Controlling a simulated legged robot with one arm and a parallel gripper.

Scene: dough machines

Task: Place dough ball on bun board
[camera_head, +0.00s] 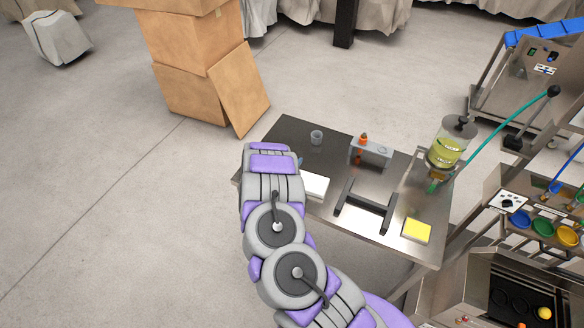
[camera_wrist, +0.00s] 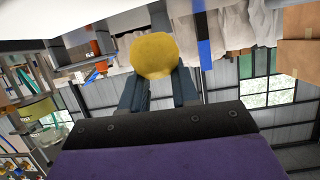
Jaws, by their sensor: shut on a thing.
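My gripper (camera_wrist: 158,80) is shut on a yellow dough ball (camera_wrist: 154,55), which sits between the two dark fingertips in the wrist view. In the head view my arm rises over the near left side of the steel table, and its links hide the gripper and the held ball. A flat white slab (camera_head: 315,186) lies on the table just right of my arm, partly covered by it. It may be the bun board, but I cannot tell for sure. A pale surface (camera_wrist: 80,16) fills the upper left of the wrist view.
A dough machine (camera_head: 520,290) with another yellow ball (camera_head: 544,313) stands right. Cardboard boxes (camera_head: 190,60) stand behind.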

